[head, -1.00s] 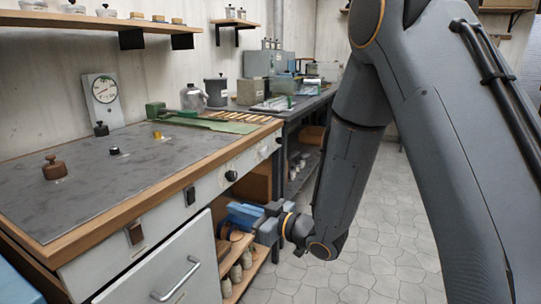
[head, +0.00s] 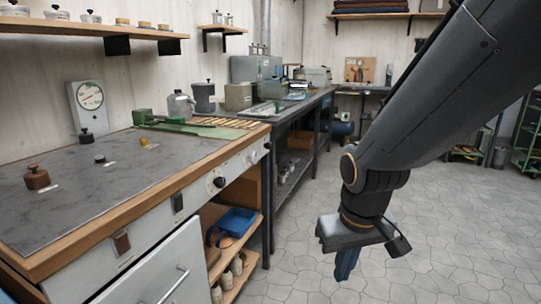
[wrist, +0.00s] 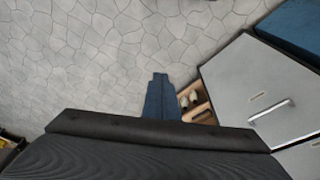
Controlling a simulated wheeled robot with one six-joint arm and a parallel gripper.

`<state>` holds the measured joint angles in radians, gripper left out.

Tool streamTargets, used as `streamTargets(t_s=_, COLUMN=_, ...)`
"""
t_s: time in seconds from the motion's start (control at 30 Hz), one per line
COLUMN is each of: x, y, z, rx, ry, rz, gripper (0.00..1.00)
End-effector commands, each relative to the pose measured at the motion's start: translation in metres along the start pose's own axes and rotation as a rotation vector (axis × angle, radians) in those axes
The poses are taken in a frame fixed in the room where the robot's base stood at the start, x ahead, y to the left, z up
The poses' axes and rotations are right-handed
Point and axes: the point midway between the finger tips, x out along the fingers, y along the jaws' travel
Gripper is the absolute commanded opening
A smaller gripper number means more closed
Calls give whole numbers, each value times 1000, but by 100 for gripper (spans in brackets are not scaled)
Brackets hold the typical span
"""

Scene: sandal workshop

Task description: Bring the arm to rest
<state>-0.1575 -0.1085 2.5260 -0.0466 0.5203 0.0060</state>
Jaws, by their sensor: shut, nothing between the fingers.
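My gripper (head: 346,266) hangs at the end of my arm in the head view, to the right of the workbench (head: 147,213) and over the stone floor. Its blue fingers point down, shut, with nothing between them. In the wrist view the blue fingers (wrist: 158,97) show together above the dark gripper body, with floor beyond them. The gripper is apart from the bench and its shelves.
The bench's open shelves (head: 232,272) hold a blue tray (head: 238,221) and several pale items. A white drawer front (wrist: 258,92) stands close on the right in the wrist view. The paved floor (head: 440,235) is clear on the right.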

Motion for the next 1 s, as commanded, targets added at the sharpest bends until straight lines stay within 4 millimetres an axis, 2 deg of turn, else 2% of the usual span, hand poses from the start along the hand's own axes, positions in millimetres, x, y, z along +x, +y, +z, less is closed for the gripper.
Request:
streamTargets(t_s=0.2, x=-23, y=-10, z=53, rx=67, ry=-149, rz=-48, gripper=0)
streamTargets(t_s=0.3, x=-34, y=-16, z=70, rx=89, ry=-202, rz=-65, gripper=0)
streamTargets(t_s=0.63, x=-57, y=2, z=68, rx=125, ry=-200, rz=-46, gripper=0)
streamTargets(t_s=1.0, x=-92, y=29, z=70, rx=185, ry=-206, rz=-20, gripper=0)
